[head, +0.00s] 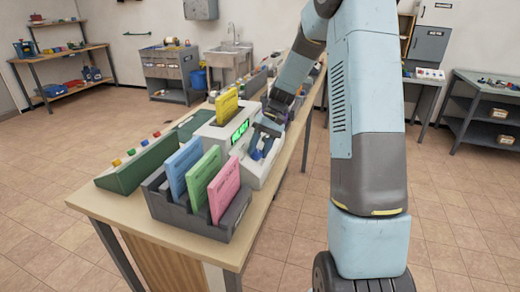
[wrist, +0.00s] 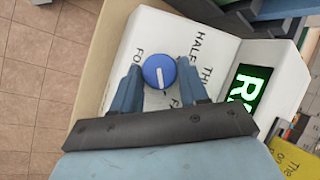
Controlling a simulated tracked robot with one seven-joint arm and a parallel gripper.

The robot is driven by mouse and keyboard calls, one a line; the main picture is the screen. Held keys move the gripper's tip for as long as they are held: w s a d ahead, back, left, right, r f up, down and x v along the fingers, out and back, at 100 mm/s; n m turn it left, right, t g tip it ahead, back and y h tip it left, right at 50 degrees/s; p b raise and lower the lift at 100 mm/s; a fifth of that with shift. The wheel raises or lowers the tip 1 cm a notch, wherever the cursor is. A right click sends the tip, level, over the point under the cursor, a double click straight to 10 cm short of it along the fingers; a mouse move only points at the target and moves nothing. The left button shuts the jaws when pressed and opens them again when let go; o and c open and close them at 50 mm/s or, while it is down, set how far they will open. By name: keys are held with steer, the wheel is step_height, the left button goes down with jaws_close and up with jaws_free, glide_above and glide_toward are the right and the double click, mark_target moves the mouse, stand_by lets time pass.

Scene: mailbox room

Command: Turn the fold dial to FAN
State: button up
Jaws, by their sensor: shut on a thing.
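The fold dial (wrist: 159,71) is a round blue knob with a white pointer line, on the sloping panel of a white machine (head: 225,134). In the wrist view, the line points down the picture, toward a label starting with F that my fingers partly hide. Labels reading HALF and THI... stand to the upper right of the dial, and one starting FO... to its left. My gripper (wrist: 158,74) is shut on the dial, with one blue finger on each side. In the head view, my gripper (head: 263,143) is at the machine's right side and largely hides the dial.
A green display (head: 239,131) is lit on the machine, and a yellow booklet (head: 227,106) stands in its top. A grey rack (head: 181,214) with blue, green and pink booklets stands in front. A green button box (head: 138,162) is at left. The bench's right edge is close.

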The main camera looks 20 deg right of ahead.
steer(key=o, duration=1)
steer(key=shift+o, duration=0.2)
steer(key=shift+d, duration=0.1)
steer(key=v, duration=1.3)
steer(key=shift+w+d+r, duration=0.2)
steer(key=shift+w+r, duration=0.05)
steer(key=s+a+r+t+h, duration=0.3)
steer(key=s+r, duration=0.2)
steer(key=s, duration=0.7)
steer(key=s+a+r+t+h, duration=0.25)
steer(key=s+r, duration=0.35)
steer(key=s, duration=0.5)
steer(key=s+f+t, duration=0.1)
steer(key=s+t, duration=0.2)
steer(key=s, duration=0.7)
steer(key=shift+f, duration=0.3)
